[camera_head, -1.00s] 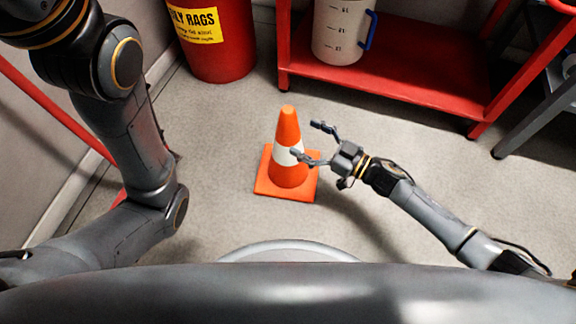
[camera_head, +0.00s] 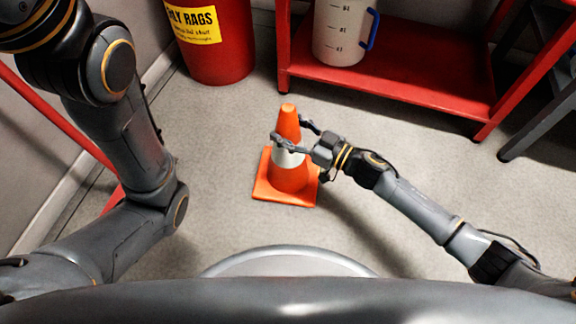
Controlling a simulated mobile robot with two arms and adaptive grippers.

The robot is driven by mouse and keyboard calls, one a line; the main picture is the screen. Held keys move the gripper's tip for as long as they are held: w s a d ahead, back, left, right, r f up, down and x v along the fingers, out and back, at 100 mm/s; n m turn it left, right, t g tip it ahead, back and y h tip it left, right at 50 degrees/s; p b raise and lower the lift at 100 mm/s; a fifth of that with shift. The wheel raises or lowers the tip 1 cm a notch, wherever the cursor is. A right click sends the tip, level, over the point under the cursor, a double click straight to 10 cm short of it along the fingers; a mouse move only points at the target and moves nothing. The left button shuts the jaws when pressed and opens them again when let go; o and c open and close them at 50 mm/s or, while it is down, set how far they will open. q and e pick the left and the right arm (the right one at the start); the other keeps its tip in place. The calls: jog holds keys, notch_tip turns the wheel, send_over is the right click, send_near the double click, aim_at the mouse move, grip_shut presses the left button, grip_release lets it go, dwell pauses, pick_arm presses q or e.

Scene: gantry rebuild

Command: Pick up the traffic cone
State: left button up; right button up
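The orange traffic cone (camera_head: 289,176) with a white band stands upright on the grey floor, on its square orange base. My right gripper (camera_head: 287,132) is at the upper part of the cone, coming from the right. Its fingers are spread, one in front of the cone above and over the white band, the other at the cone's right side, partly behind it. I cannot tell whether the fingers touch the cone. My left arm (camera_head: 125,150) shows at the left, but its gripper is out of the picture.
A red oily rags bin (camera_head: 217,45) stands at the back left. A red shelf cart (camera_head: 400,88) with a white measuring jug (camera_head: 340,32) stands behind the cone. A dark metal frame is at the right. The floor around the cone is clear.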

grip_shut()
jog(key=shift+r, duration=0.1)
jog(key=shift+r, duration=0.1)
